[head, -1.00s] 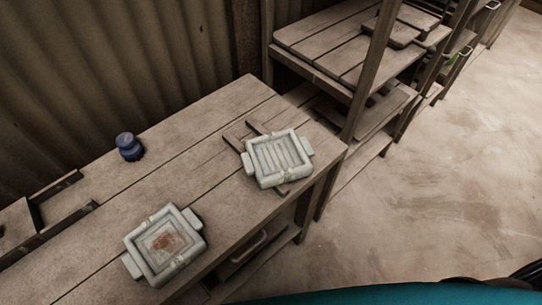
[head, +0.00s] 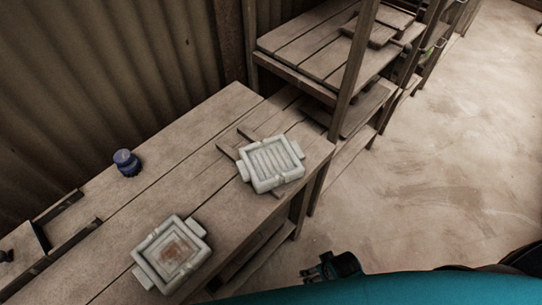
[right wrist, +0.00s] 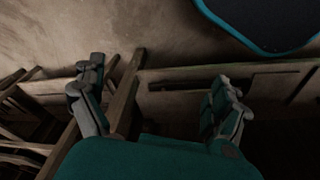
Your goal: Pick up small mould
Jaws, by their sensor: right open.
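Two pale grey, square moulds with side handles sit on the wooden workbench (head: 180,160) in the head view. One mould (head: 272,164) has a ribbed inside and rests near the bench's right end, on dark wooden strips. The other mould (head: 172,254) has a reddish-brown patch inside and sits near the front edge. They look alike in size, so I cannot tell which is the small one. My right gripper (head: 324,268) is low over the floor, right of the bench, apart from both moulds. In the right wrist view its fingers (right wrist: 158,78) are spread and empty.
A dark blue jar (head: 126,162) stands at the back of the bench. A wooden shelf rack (head: 318,50) with boards adjoins the bench's far end. A corrugated wall (head: 100,80) closes the back. The floor (head: 440,170) on the right is clear.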

